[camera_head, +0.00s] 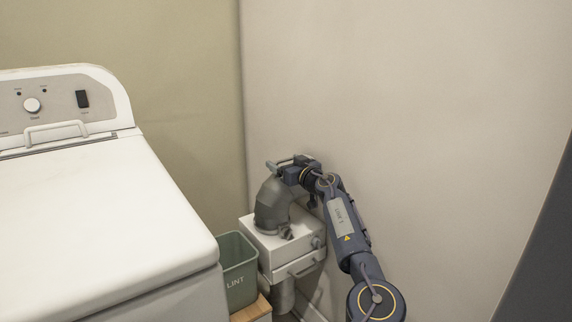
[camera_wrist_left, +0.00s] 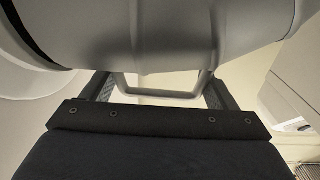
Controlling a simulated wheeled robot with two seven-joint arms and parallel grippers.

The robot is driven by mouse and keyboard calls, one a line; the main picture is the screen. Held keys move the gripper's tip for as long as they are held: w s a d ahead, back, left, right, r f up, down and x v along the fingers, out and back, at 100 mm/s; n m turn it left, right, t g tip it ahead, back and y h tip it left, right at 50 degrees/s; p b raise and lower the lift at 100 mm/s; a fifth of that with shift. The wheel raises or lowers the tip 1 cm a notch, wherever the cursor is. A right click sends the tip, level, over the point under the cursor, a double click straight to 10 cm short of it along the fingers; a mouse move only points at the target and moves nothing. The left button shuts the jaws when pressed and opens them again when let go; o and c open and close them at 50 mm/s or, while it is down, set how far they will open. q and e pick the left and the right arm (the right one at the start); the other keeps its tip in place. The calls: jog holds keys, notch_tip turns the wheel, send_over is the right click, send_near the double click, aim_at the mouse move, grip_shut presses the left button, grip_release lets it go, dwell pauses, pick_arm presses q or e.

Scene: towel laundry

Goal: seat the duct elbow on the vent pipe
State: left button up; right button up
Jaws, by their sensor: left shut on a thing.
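The vent pipe's upper end is hidden under the elbow. My left gripper (camera_head: 283,166) is at the elbow's upper end, shut on its handle. In the left wrist view the handle (camera_wrist_left: 158,94) runs between the fingers, with the elbow's grey body (camera_wrist_left: 175,35) just beyond. My right gripper is in neither view.
A white washer or dryer (camera_head: 100,220) fills the left. A green LINT bin (camera_head: 238,268) stands between it and the box. The box has a front handle (camera_head: 300,268) and a grey pipe (camera_head: 282,296) below. Walls close in behind and to the right.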

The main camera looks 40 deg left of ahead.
pick_arm(q)
jog(key=o, duration=1.1)
jog(key=shift+f, duration=0.1)
jog(key=p+v, duration=0.1)
jog(key=v, duration=0.6)
jog(key=shift+s+d, duration=0.15)
jog(key=shift+d, duration=0.15)
